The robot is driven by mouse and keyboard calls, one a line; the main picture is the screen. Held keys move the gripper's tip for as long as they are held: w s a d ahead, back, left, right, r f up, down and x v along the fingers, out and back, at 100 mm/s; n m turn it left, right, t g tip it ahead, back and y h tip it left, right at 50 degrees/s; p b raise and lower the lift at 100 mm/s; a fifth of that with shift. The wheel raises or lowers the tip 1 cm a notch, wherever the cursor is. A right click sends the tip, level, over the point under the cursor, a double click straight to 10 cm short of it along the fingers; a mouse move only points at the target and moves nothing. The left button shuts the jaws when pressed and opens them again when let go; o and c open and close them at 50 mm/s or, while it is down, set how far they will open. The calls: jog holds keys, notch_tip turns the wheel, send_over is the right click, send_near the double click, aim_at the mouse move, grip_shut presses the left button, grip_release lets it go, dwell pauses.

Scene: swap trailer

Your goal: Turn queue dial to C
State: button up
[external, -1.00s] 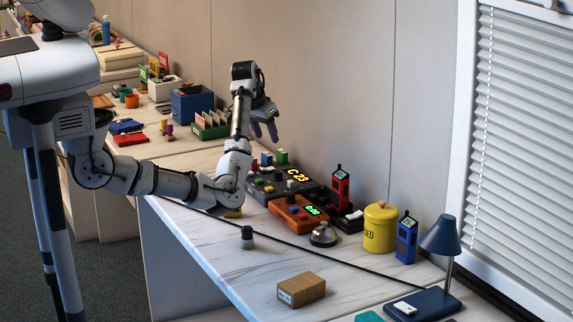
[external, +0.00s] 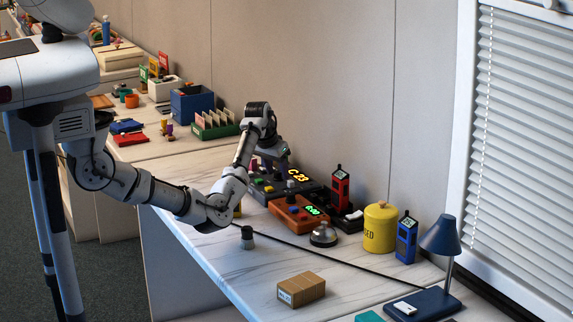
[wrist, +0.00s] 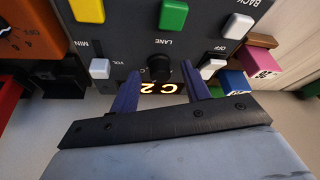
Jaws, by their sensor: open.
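The dark console (external: 266,190) stands at the back of the desk against the wall, with a lit display reading C 23 (external: 298,175). In the wrist view a black round dial (wrist: 160,72) sits on the console (wrist: 115,42) beside the word LANE; a letter C shows at its edge. Its pointer cannot be made out. My gripper (wrist: 162,77) is open, its two blue fingers on either side of the dial in the picture; contact cannot be told. In the external view my gripper (external: 268,163) is low over the console, and the dial is hidden.
On the console are a yellow button (wrist: 87,10), a green button (wrist: 173,15), a VOL slider (wrist: 100,68) and an OFF switch (wrist: 213,67). An orange device (external: 297,212) and a red handset (external: 340,187) stand close by.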

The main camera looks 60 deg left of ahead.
jog(key=shift+f, duration=0.1)
jog(key=c, duration=1)
jog(key=shift+n+p, duration=0.3)
jog(key=shift+p, duration=0.05)
jog(key=shift+n, duration=0.5)
jog(key=o, duration=1)
